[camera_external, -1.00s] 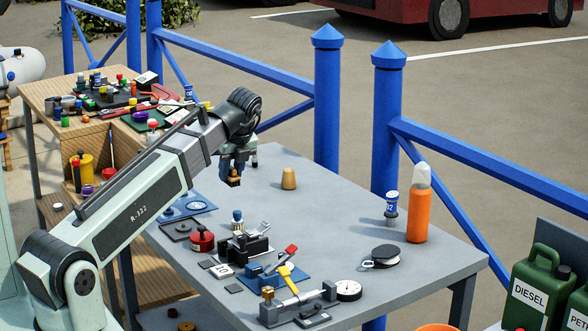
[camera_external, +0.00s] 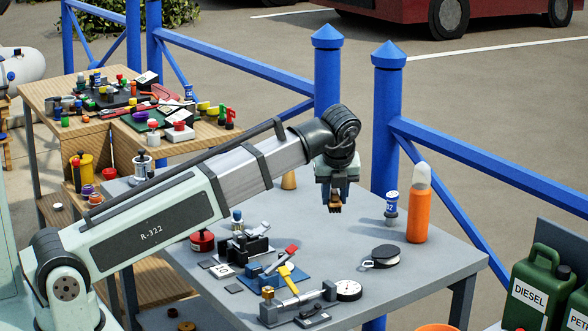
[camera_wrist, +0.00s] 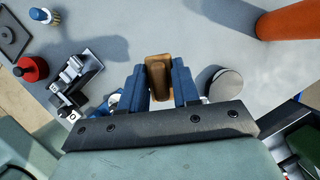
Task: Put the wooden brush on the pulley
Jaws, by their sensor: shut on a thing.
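My gripper (camera_external: 335,204) is above the table, around the middle right, with its fingers pointing down. It is shut on the wooden brush (camera_external: 335,206), whose brown wooden body also shows between the blue fingers in the wrist view (camera_wrist: 158,68). The brush's lower part is hard to make out. The pulley (camera_external: 385,257), a dark round piece with a light metal fitting at its left, lies flat on the table, in front of and to the right of my gripper. Brush and pulley are apart.
An orange bottle (camera_external: 418,216) and a small blue-and-white can (camera_external: 391,208) stand right of my gripper. A tan cone (camera_external: 289,181) is partly behind my arm. A gauge (camera_external: 348,290), vice-like tools (camera_external: 248,246) and a red tin (camera_external: 202,240) lie left and front.

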